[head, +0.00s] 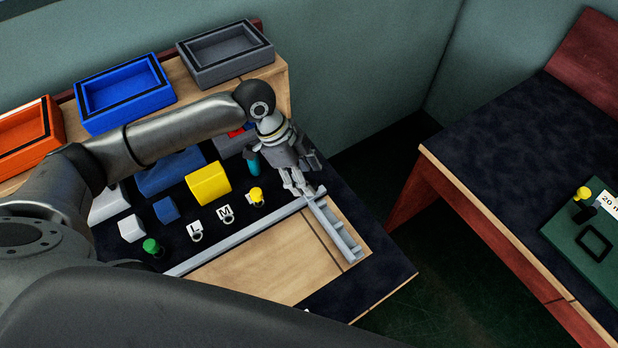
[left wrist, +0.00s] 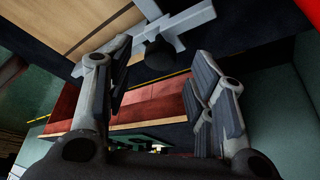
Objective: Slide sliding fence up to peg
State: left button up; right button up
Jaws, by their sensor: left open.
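The grey sliding fence (head: 342,238) is a ribbed bar lying across the right end of a long grey rail (head: 240,237) on the board. My left gripper (head: 298,188) points down near the corner where fence and rail meet, with nothing between its fingers. In the left wrist view, the open fingers (left wrist: 165,95) are wide apart, and a grey cross-shaped part (left wrist: 180,28) shows beyond them. A yellow peg (head: 256,194) stands behind the rail, left of the gripper. A green peg (head: 151,246) stands farther left. My right gripper is out of view.
Orange, blue and grey trays (head: 225,54) line the back. A separate table (head: 510,150) is at right, across a gap.

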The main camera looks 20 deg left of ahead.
pick_arm(q)
jog(key=shift+x, duration=1.05)
jog(key=shift+d+f, duration=0.15)
jog(key=shift+f, duration=0.1)
jog(key=shift+c, duration=0.6)
jog(key=c, duration=0.7)
grip_shut()
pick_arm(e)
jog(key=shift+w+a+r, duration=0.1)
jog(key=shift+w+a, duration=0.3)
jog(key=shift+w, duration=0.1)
